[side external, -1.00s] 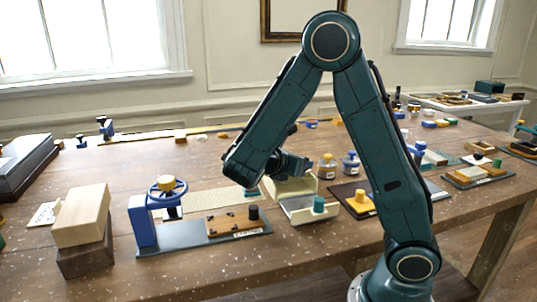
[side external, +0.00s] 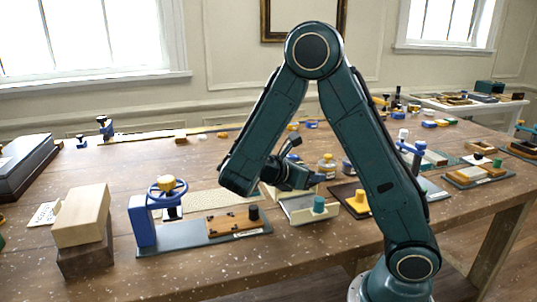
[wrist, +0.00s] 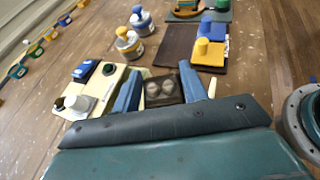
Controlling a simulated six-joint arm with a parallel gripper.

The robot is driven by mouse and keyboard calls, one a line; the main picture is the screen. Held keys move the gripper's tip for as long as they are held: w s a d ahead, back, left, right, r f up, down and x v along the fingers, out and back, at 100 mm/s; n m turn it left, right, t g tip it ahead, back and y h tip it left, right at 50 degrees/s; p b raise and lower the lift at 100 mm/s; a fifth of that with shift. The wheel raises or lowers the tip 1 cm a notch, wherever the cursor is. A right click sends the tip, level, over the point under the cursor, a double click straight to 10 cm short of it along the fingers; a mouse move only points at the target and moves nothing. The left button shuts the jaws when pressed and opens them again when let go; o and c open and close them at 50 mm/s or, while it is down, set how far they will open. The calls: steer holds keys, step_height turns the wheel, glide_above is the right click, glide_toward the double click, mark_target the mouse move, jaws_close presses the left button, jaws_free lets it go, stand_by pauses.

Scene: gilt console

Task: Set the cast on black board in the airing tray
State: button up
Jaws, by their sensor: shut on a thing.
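In the wrist view, the cast on black board (wrist: 164,91) is a dark board bearing two pale rounded lumps. It lies between the two blue fingers of my gripper (wrist: 160,90), which are shut on it. Cream edges show beside both fingers; I cannot tell whether the board touches anything below. In the side view my gripper (side external: 312,180) is over the cream-walled pieces, and the board is hidden. A low cream-walled tray with a grey floor and green knob (side external: 318,206) stands just in front of it. I cannot tell for certain whether this is the airing tray.
Two jars, one yellow-topped (side external: 327,166) and one blue-topped (wrist: 142,18), stand close by. A dark board with a yellow-knobbed piece (wrist: 207,48) lies beyond the gripper. A blue press with a handwheel (side external: 166,190) and stacked blocks (side external: 82,216) stand left. The front table edge is clear.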

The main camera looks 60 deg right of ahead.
steer(key=shift+f, duration=2.3)
steer(key=shift+f, duration=0.6)
steer(key=o, duration=1.1)
steer(key=shift+c, duration=0.2)
